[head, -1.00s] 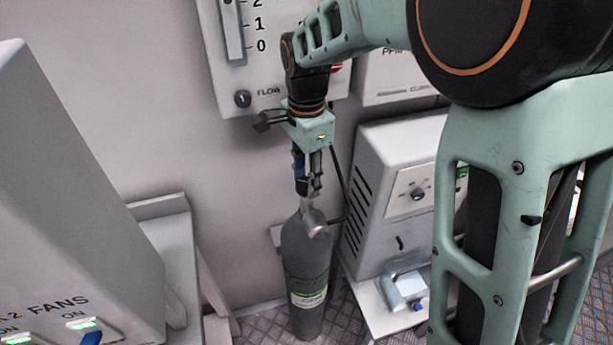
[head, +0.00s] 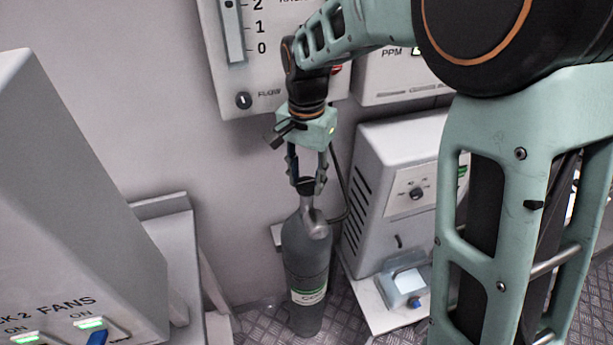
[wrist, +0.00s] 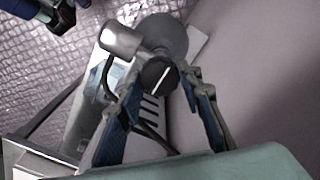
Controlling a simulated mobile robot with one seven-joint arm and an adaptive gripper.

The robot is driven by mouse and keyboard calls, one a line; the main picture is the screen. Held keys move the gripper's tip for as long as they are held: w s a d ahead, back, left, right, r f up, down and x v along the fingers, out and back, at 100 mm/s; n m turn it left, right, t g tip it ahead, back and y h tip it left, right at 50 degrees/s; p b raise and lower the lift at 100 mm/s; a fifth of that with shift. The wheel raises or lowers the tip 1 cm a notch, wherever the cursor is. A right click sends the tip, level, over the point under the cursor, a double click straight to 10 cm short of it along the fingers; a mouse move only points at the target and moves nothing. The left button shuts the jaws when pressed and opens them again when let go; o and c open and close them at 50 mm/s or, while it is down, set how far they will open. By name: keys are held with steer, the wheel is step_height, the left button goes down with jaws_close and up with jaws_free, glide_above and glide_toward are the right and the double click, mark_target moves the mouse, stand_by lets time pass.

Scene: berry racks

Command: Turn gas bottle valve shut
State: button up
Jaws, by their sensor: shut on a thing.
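The grey gas bottle (head: 305,262) stands upright on the floor against the wall, with a green and white label. It also shows from above in the wrist view (wrist: 166,32). Its black valve knob (wrist: 160,74) has a white line across it, lying diagonally. My gripper (head: 306,186) points down over the bottle's top and is shut on the knob, one finger on each side. In the wrist view the fingertips (wrist: 160,80) flank the knob. A silver regulator fitting (wrist: 119,40) sticks out beside the knob. In the head view the fingers partly hide the knob.
A white vented box (head: 395,190) stands on a shelf right of the bottle. A flow panel (head: 262,85) hangs on the wall behind my arm. A grey fans cabinet (head: 70,215) fills the left. A dark hose (head: 342,185) runs behind the gripper.

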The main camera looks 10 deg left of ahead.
mark_target(307, 183)
stand_by(0.4)
steer(key=o, duration=1.2)
steer(key=shift+c, duration=0.2)
steer(key=shift+r, duration=0.15)
step_height(307, 183, up, 12)
